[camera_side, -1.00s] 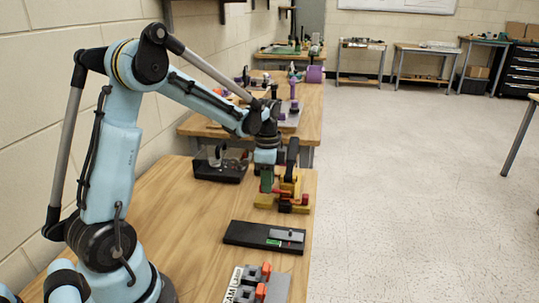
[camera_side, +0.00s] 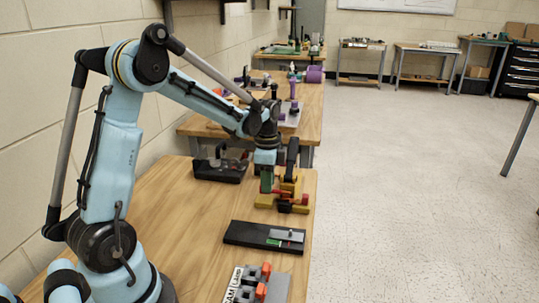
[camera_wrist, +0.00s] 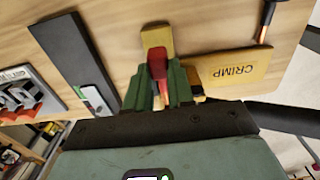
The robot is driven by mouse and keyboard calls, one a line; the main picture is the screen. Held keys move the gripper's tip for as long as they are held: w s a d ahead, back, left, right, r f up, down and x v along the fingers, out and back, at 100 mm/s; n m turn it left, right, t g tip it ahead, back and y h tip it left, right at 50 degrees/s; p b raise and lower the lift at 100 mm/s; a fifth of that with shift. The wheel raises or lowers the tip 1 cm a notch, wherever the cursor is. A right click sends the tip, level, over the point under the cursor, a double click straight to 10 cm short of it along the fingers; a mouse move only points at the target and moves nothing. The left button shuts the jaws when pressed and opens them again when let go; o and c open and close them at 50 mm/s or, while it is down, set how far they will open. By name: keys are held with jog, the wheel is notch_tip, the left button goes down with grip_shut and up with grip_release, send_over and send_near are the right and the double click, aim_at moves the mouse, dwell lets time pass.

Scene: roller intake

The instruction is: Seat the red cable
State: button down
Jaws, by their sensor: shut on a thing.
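My gripper (camera_wrist: 158,84) has green fingers, closed on a red piece (camera_wrist: 157,57) that looks like the end of the red cable. In the wrist view the red piece lies over the yellow crimp fixture (camera_wrist: 228,70), at its narrow upright yellow part. In the side view my gripper (camera_side: 267,183) is low at the left side of the yellow fixture (camera_side: 265,201). Red parts (camera_side: 284,207) show at the fixture's front there. The rest of the cable is hidden, and I cannot tell whether the red piece touches the fixture.
A black tray with a grey and green insert (camera_side: 250,234) lies in front of the fixture. A grey block with orange parts (camera_side: 246,289) stands nearer the camera. A black holder (camera_side: 220,168) is behind. The table's right edge is close to the fixture; wood at left is clear.

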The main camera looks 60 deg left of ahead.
jog(key=shift+f, duration=1)
jog(key=c, duration=1.3)
grip_release()
jog(key=shift+r, duration=0.15)
jog(key=shift+r, duration=1.4)
jog(key=o, duration=0.6)
jog(key=shift+c, duration=0.2)
